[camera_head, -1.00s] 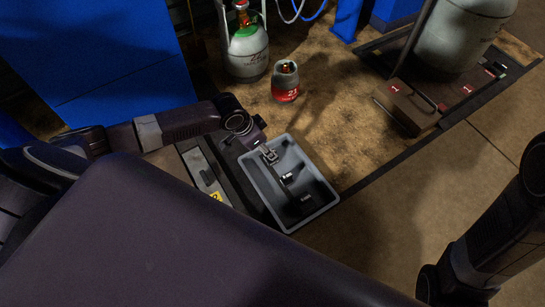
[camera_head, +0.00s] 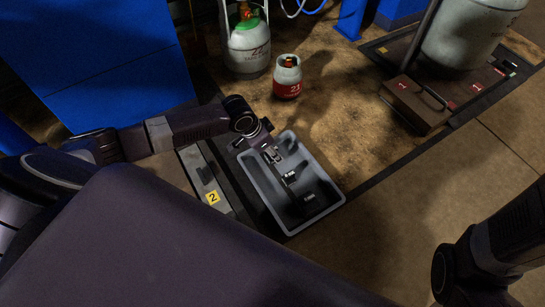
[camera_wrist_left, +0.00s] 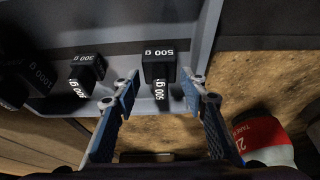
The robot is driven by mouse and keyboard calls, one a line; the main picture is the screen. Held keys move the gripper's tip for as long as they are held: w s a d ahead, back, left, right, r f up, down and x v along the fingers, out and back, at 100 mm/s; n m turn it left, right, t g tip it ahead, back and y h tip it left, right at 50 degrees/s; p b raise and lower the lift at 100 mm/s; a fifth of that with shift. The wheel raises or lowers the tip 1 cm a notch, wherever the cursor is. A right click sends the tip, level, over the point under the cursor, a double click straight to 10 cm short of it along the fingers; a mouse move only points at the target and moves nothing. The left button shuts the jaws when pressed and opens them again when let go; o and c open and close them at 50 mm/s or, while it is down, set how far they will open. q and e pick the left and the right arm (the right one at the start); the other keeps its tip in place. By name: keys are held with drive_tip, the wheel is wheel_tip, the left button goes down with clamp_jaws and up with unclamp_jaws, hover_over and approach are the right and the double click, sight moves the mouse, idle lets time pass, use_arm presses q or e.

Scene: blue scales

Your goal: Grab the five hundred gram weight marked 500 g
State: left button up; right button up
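The 500 g weight (camera_wrist_left: 160,68), a small black block with white lettering, is in the grey tray (camera_wrist_left: 205,45) in the left wrist view. My left gripper (camera_wrist_left: 160,80) is open, with one fingertip on each side of this weight and visible gaps beside it. In the head view my left gripper (camera_head: 272,154) is over the tray's (camera_head: 335,197) far end, and hides most of what is beneath it. The 300 g weight (camera_wrist_left: 87,70) and 1000 g weight (camera_wrist_left: 22,85) are to the left in the wrist view. My right gripper is out of frame.
A small red and grey cylinder (camera_head: 287,78) stands beyond the tray; it also shows in the left wrist view (camera_wrist_left: 262,138). A larger cylinder (camera_head: 247,47) stands behind it. A brown case (camera_head: 415,105) is at the right. Floor between tray and case is clear.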

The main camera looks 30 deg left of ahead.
use_arm(q)
clamp_jaws()
drive_tip(key=shift+r, duration=0.1)
idle(0.4)
